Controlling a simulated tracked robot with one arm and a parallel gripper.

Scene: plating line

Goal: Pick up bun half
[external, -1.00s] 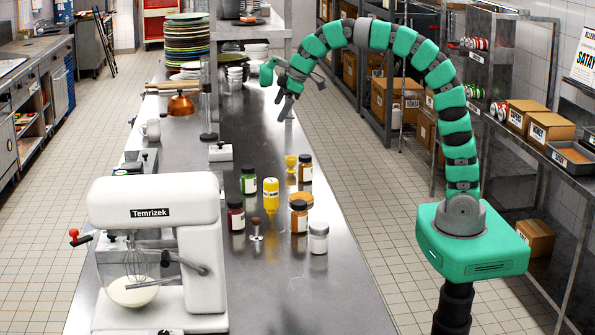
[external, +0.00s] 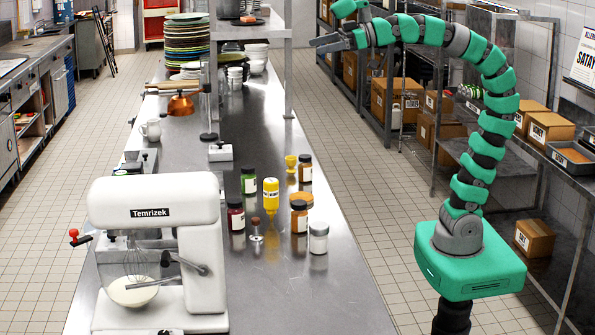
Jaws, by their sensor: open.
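A tan, rounded piece that looks like the bun half (external: 301,197) lies on the steel counter (external: 345,285), right of the yellow bottle. A dark-lidded jar stands in front of it and hides part of it, so I cannot be sure of its shape. My gripper (external: 322,42) is open and empty. It is high up, beyond the counter's right edge and far above and behind the tan piece. Its fingers point left.
Jars and a yellow bottle (external: 271,196) crowd around the tan piece. A white jar (external: 318,238) stands in front. A white mixer (external: 155,240) fills the near left. A raised shelf (external: 255,33) stands at the back. The counter's near right is clear.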

